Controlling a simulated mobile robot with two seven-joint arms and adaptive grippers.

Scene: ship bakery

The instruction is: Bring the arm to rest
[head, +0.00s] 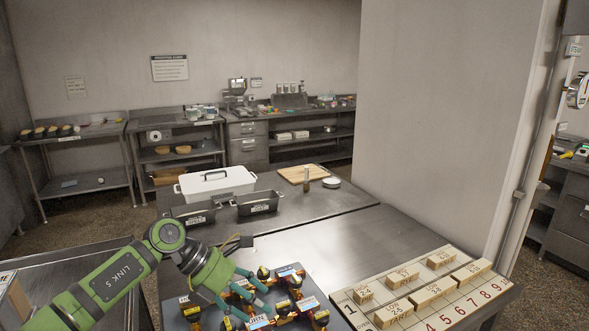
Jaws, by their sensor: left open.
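My left arm, green, comes in from the lower left of the head view. My left gripper (248,296) is open, with its teal fingers pointing down to the right at the near edge of the steel table (330,236). Nothing is clearly held. My right gripper is not in view.
A numbered board (462,310) with several labelled wooden blocks (402,276) lies at right. A white lidded container (216,183), dark tins (258,203) and a cutting board (302,173) stand farther back. The table's middle is clear. A wall (440,120) rises behind the right side.

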